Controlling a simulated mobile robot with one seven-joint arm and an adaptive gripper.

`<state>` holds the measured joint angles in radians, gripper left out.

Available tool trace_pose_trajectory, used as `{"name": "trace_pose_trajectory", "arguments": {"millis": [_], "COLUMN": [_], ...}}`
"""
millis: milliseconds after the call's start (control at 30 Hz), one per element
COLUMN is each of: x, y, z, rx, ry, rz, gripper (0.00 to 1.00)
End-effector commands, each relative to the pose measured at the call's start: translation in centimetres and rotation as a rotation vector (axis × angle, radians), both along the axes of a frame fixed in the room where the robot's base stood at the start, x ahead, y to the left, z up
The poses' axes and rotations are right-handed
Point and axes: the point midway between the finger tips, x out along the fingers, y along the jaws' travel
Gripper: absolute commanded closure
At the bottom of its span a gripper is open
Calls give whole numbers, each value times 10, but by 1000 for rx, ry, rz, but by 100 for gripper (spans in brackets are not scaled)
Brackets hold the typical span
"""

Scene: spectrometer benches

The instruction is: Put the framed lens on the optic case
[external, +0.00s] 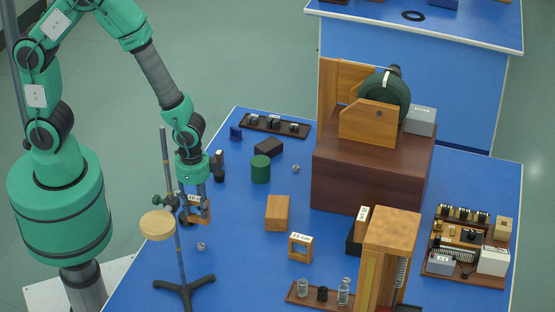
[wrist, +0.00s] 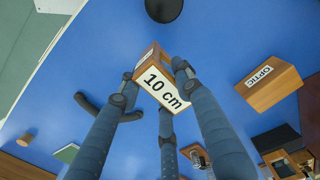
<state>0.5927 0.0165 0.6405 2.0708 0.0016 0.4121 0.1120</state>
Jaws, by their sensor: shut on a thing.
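The framed lens (wrist: 160,88), a small wooden frame with a "10 cm" label, is held between the dark fingers of my gripper (wrist: 157,84). In the external view my gripper (external: 196,196) is low over the left part of the blue table, with the framed lens (external: 200,211) beside the retort stand. The optic case (wrist: 268,84), a wooden box labelled "OPTIC", lies to the right in the wrist view, apart from the lens. A wooden box (external: 277,213) right of my gripper in the external view may be this case; no label shows there.
The retort stand (external: 181,250) with its round wooden disc (external: 157,225) is close to my gripper. A "15 cm" frame (external: 300,247), a green cylinder (external: 260,169) and small balls are on the table. A tall wooden post (external: 388,250) stands front right. Blue tabletop is clear between gripper and box.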

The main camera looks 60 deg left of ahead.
Motion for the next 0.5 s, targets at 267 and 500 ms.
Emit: {"name": "trace_pose_trajectory", "arguments": {"millis": [267, 500], "x": [70, 100], "y": [15, 26], "z": [28, 44], "rx": [0, 2], "ry": [-3, -1], "rz": [-46, -75], "gripper": [94, 94]}}
